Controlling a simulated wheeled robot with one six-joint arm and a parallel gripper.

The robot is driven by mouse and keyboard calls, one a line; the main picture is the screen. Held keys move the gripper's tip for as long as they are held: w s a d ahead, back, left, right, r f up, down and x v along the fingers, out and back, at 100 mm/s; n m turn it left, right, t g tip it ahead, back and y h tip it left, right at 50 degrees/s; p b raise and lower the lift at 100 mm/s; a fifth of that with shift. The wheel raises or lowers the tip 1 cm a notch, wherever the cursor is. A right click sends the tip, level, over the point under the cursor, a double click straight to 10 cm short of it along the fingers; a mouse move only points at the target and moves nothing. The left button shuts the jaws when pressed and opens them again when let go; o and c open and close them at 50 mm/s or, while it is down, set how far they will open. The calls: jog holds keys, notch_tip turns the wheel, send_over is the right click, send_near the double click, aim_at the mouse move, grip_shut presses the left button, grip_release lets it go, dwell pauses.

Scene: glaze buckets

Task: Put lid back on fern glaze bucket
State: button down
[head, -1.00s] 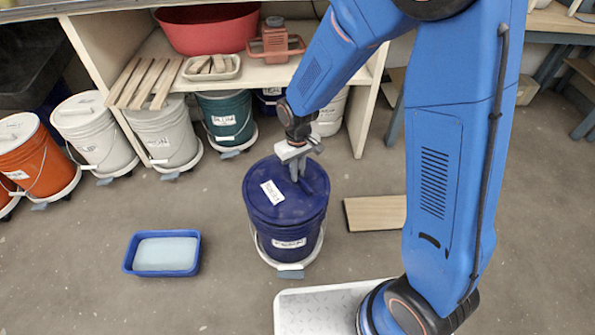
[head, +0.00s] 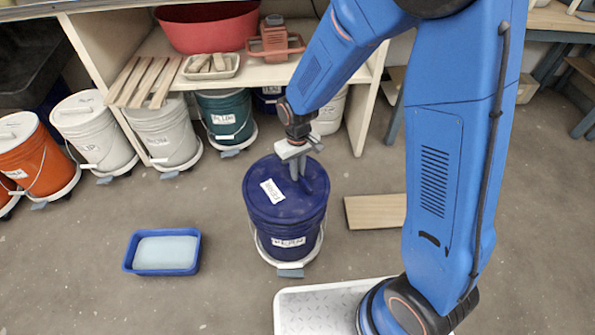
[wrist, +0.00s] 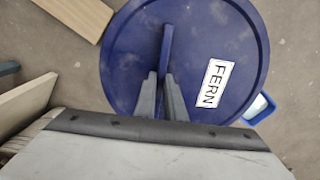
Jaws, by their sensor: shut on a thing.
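The fern glaze bucket (head: 285,238) is dark blue and stands on a white wheeled dolly on the floor. The dark blue lid (head: 284,208), with a white label, lies over the bucket's top; whether it is fully seated I cannot tell. In the wrist view the lid (wrist: 125,70) fills the middle and its label (wrist: 214,84) reads FERN. My gripper (head: 298,172) is above the lid's far right part. In the wrist view my gripper (wrist: 162,92) is shut on the lid's upright blue handle (wrist: 167,48).
A blue tub (head: 165,252) with pale contents is on the floor to the left. A wooden board (head: 375,212) lies to the right, and a white tray (head: 325,308) is in front. Other buckets, including an orange one (head: 25,150), stand along the shelf (head: 255,73).

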jog(key=shift+f, duration=0.85)
dwell(1.4)
jog(key=c, duration=1.7)
grip_release()
jog(key=shift+c, duration=0.2)
jog(key=shift+o, duration=0.5)
jog(key=o, duration=0.4)
jog(key=shift+c, duration=0.2)
jog(key=shift+r, duration=0.1)
jog(key=shift+r, duration=3.4)
jog(key=shift+c, duration=0.3)
